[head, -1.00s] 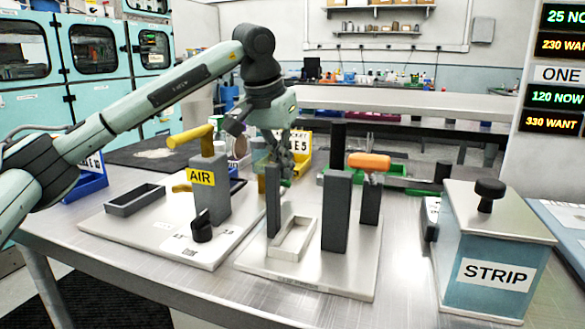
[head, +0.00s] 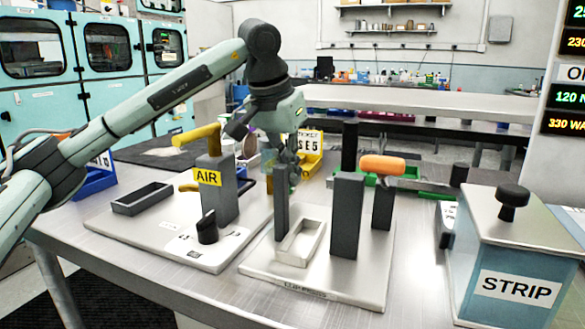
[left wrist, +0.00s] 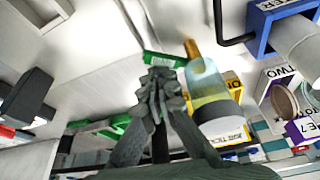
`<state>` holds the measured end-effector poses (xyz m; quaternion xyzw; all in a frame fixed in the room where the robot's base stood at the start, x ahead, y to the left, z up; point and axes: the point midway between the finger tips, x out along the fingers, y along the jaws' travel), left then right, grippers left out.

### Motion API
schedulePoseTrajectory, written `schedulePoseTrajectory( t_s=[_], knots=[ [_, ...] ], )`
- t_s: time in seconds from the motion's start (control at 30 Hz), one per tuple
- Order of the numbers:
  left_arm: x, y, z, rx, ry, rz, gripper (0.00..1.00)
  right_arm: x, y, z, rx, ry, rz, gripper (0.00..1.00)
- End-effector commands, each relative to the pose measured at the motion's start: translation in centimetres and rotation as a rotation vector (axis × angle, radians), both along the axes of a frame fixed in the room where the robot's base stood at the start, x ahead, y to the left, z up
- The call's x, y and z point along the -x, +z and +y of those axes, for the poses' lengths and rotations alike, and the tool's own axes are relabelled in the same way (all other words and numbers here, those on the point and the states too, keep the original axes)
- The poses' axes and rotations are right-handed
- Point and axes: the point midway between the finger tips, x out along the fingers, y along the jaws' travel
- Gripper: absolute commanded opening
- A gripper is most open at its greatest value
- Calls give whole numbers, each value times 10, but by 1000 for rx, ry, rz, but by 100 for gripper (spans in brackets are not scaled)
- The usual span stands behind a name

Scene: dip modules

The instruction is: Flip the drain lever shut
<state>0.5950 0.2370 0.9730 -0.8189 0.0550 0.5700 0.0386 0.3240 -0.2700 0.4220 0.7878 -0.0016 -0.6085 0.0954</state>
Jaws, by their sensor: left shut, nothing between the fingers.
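My left gripper (head: 291,180) is at the back of the middle plate, just above and behind a slim dark post (head: 281,215). Its fingers are shut and empty; they also show in the left wrist view (left wrist: 158,88). A small green plate with blurred lettering (left wrist: 165,58) lies just beyond the fingertips there. An orange-handled lever (head: 382,165) sits on dark posts to the right, and a yellow lever (head: 197,135) tops the post marked AIR. I cannot read a drain label, so I cannot tell which part is the drain lever. My right gripper is not visible.
A blue STRIP box (head: 515,265) with a black knob stands at the right. A wide dark post (head: 347,215) and a shallow open tray (head: 300,242) are on the middle plate. A translucent bottle-like thing (left wrist: 205,85) is close beside my fingers.

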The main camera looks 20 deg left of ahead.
Motion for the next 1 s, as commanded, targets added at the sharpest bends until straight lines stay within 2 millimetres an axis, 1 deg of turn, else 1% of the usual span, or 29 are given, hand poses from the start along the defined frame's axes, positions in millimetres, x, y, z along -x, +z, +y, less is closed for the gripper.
schedulePoseTrajectory(
  t_s=[0.03,0.13,0.33,0.47,0.67,1.0],
  knots=[
    [2,0,1,-1,1,1,0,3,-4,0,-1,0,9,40],
    [6,0,1,-1,1,1,0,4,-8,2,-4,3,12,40],
    [13,0,3,0,1,1,0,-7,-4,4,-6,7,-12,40],
    [12,0,2,0,1,0,0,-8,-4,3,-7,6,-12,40],
    [10,1,3,0,1,0,0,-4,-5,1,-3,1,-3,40],
    [-2,0,8,1,1,0,0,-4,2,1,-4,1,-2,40]
  ],
)
